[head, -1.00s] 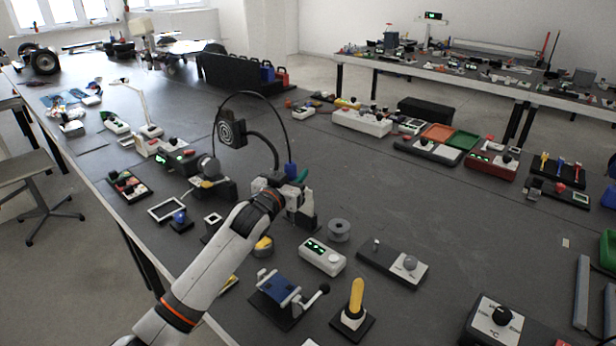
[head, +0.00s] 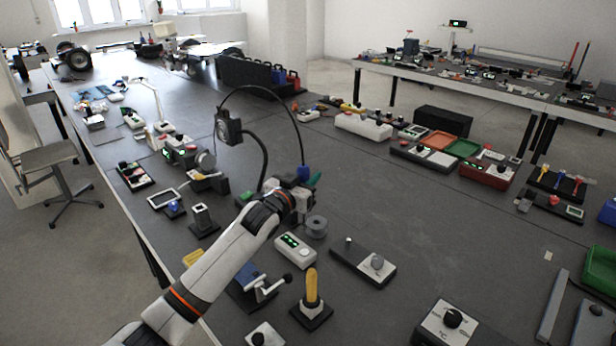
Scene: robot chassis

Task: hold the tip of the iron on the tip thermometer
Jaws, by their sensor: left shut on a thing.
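My left gripper (head: 302,208) is shut on what looks like the iron (head: 303,173). Its blue end sticks up above the fingers, and a thin black cable arcs from it up and to the left. The tip of the iron is hidden behind my gripper and wrist. A white box with a lit green display (head: 295,250), which looks like the tip thermometer, lies on the bench just below my gripper in the picture. I cannot tell whether the tip touches anything. My right gripper is out of view.
A grey spool (head: 316,227) stands close to my gripper. The bench middle, to the right, is clear.

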